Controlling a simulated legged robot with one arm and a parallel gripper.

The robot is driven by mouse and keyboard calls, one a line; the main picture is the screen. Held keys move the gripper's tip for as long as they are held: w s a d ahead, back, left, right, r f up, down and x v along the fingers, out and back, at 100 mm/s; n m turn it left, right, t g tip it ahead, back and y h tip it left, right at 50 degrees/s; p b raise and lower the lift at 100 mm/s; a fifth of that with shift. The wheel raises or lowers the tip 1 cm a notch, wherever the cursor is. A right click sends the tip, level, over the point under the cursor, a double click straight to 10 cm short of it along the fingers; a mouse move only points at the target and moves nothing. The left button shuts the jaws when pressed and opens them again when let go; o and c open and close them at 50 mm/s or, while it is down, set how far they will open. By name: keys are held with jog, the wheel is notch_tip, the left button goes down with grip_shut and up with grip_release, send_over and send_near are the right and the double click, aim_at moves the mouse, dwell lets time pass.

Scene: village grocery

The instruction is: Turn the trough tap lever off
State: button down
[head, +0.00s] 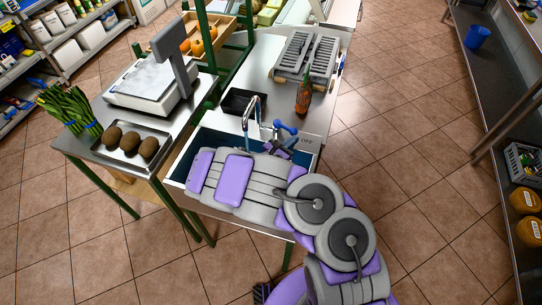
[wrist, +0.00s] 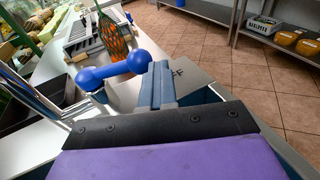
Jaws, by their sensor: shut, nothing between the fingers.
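The blue tap lever (head: 285,127) stands by the chrome tap spout (head: 250,112) at the trough (head: 208,146), which is partly hidden by my arm. In the wrist view the lever (wrist: 113,72) is a blue bar with rounded ends, lying left to right. My gripper (head: 283,143) is just in front of the lever. In the wrist view its fingers (wrist: 158,86) are together and empty, immediately right of the lever's right end. I cannot tell whether they touch it. Lettering reading "OFF" (head: 307,142) is on the counter right of the lever.
A black tray (head: 243,102) sits behind the spout. A scale (head: 150,82) and a tray of brown fruit (head: 132,142) are at left. The floor at right is clear.

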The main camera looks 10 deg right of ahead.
jog(key=p+v, duration=0.3)
jog(key=v, duration=1.1)
jog(key=w+a+f+m+g+h, duration=0.2)
jog(key=w+a+m+g, duration=0.1)
jog(key=w+a, duration=0.15)
jog(key=r+b+x, duration=0.2)
jog(key=b+x, duration=0.2)
jog(key=x, duration=0.8)
jog(key=shift+w+d, duration=0.35)
jog(key=shift+d, duration=0.1)
jog(key=shift+f, duration=0.1)
jog(key=shift+n, duration=0.4)
